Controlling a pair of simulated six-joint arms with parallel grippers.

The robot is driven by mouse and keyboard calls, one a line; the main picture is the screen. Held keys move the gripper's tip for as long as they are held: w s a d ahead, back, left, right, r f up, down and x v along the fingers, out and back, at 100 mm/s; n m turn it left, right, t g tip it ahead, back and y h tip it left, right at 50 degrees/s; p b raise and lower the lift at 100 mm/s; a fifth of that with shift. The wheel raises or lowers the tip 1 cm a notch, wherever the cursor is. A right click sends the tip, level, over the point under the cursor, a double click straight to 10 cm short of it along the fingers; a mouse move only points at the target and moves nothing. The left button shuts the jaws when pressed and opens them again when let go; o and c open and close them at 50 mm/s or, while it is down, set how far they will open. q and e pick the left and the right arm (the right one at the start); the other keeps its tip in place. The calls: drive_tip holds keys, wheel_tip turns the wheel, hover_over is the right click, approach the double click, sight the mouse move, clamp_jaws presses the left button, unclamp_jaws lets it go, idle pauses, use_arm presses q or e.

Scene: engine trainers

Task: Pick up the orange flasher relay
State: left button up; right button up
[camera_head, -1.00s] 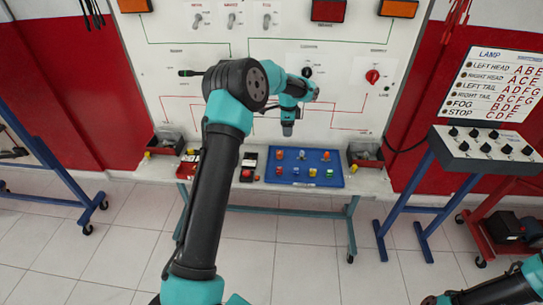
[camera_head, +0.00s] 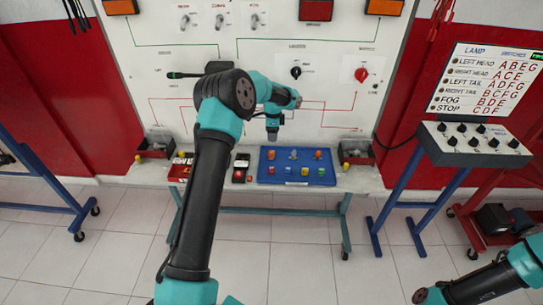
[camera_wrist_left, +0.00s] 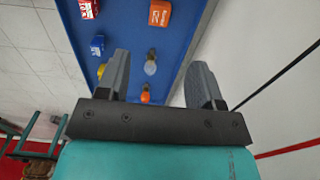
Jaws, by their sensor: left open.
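In the left wrist view the relay (camera_wrist_left: 160,12) is an orange box with white print near the top edge. A clear bulb (camera_wrist_left: 150,66) and an orange bulb (camera_wrist_left: 145,97) show below, between the fingers. My right gripper is not seen.
A row of small red, blue, yellow and green parts lies along the tray's front. Dark bins (camera_head: 356,153) and (camera_head: 155,147) stand at both ends of the shelf. The upright trainer panel (camera_head: 340,110) is close behind the tray. A switch console (camera_head: 470,146) stands at right.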

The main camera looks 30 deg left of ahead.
use_arm(q)
hover_over(273, 152)
wheel_tip(273, 152, down, 6)
drive_tip(key=shift+r, duration=0.1)
idle(0.3)
drive_tip(key=shift+s+f, duration=0.1)
drive_tip(key=shift+f, duration=2.5)
drive_tip(key=shift+c, duration=0.2)
drive_tip(key=c, duration=0.9)
drive_tip(key=shift+r, duration=0.1)
drive_tip(key=shift+c, duration=0.3)
